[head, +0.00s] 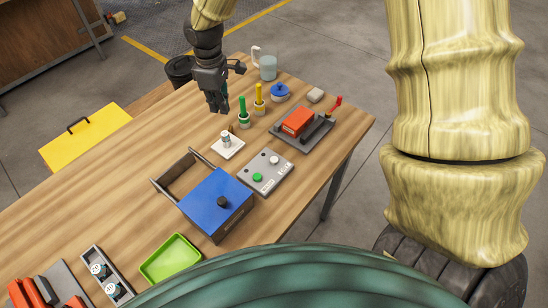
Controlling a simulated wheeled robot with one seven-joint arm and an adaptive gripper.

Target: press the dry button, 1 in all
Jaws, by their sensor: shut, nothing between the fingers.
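A grey button panel (264,171) lies on the wooden table, right of the blue box. It bears a green button (257,177) and a white button (274,160), and a dark spot shows near its upper edge. Pale labels sit beside the buttons, but their text is too small to read, so I cannot tell which one is dry. My gripper (218,108) is shut and empty, pointing down above the far part of the table. It is up and left of the panel in the picture, apart from both buttons.
A small bottle on a white plate (239,146) stands between gripper and panel. Close by are a green-topped holder (243,113), a yellow-topped holder (259,100) and a grey mug (268,69). A blue box (217,203) is left of the panel, a grey tray (291,141) right.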

